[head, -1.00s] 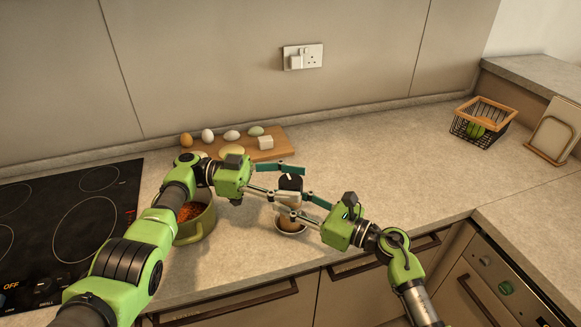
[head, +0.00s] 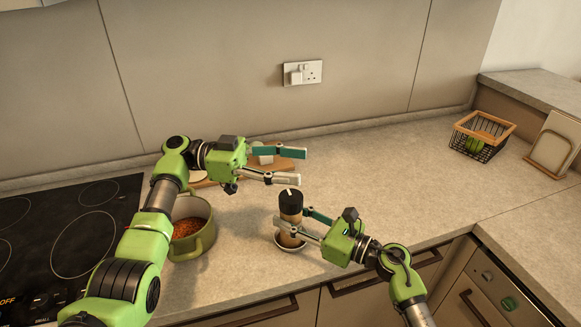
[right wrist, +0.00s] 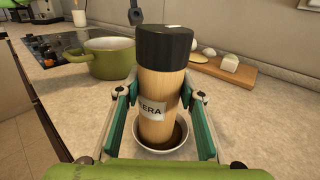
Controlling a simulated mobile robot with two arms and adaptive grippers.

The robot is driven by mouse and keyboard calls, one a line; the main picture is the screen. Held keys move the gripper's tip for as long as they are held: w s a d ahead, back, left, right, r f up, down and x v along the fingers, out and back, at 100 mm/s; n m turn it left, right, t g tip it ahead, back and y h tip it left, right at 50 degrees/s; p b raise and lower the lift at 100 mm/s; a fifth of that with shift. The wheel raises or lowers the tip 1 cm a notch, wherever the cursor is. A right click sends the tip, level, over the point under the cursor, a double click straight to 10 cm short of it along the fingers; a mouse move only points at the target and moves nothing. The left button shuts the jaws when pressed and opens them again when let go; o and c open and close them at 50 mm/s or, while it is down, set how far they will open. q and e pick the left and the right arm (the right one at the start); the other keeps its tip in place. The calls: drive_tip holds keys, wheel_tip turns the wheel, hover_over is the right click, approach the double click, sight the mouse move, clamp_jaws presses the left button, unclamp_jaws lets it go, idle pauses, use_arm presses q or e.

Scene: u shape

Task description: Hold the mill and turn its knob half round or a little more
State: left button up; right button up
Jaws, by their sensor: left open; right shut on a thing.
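The mill (head: 291,218) stands upright on the counter in the head view, with a dark knob (head: 290,202) that has a pale mark on top. In the right wrist view the mill's wooden body (right wrist: 160,92) carries a label, and its black knob (right wrist: 164,46) is in full view. Its foot is in a small white bowl (head: 291,249). My right gripper (head: 294,222) is shut on the mill's body, one finger on each side. My left gripper (head: 302,166) is open and empty, above and behind the knob, clear of it.
A green pot (head: 205,240) with reddish food stands left of the mill, next to the black hob (head: 60,240). A wooden board (head: 283,164) with food on it lies behind my left gripper. A wire basket (head: 480,138) stands far right. The counter between is clear.

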drive_tip(key=o, duration=1.6)
drive_tip(key=shift+c, duration=0.2)
drive_tip(key=v, duration=1.2)
drive_tip(key=shift+d, duration=0.1)
drive_tip(key=shift+f, duration=0.1)
